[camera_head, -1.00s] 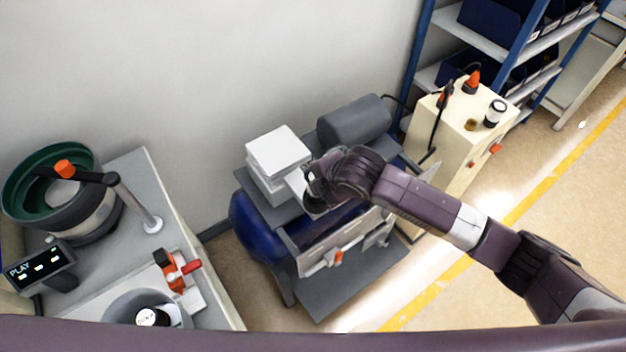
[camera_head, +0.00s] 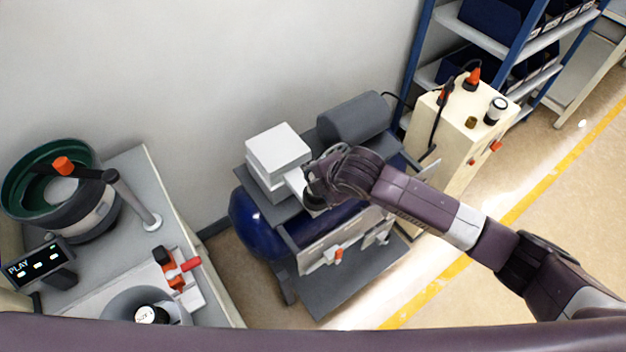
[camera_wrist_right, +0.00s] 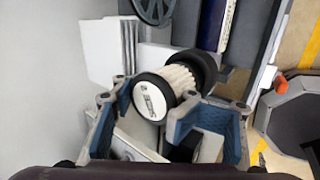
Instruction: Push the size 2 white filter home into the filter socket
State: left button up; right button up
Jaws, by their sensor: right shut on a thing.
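In the right wrist view a white pleated filter (camera_wrist_right: 160,92) with black end rings and a printed white end face lies between the fingers of my right gripper (camera_wrist_right: 165,106). The gripper is shut on it. The print is too small to read a size. The filter's far end is at a dark round part, which may be its own end ring or the filter socket; I cannot tell which, nor how deep it sits. In the head view my right gripper (camera_head: 312,188) is beside the white box on the blue-tanked machine, and its fingers hide the filter. My left gripper is not in view.
The white box (camera_head: 278,150) sits on the machine, beside a grey cylinder (camera_head: 353,121). A cream cabinet (camera_head: 463,130) bears another black-and-white cylinder (camera_head: 495,110). At the left, a bench carries a green bowl feeder (camera_head: 45,175) and a red-handled clamp (camera_head: 183,268).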

jog(key=shift+f, duration=0.65)
jog(key=o, duration=2)
jog(key=shift+r, duration=0.1)
jog(key=shift+o, duration=0.5)
jog(key=o, duration=0.4)
jog(key=shift+c, duration=0.2)
jog(key=p+v, duration=0.3)
jog(key=p, duration=0.1)
jog(key=shift+r, duration=0.35)
jog(key=shift+p+v, duration=1.75)
jog(key=shift+p, duration=0.3)
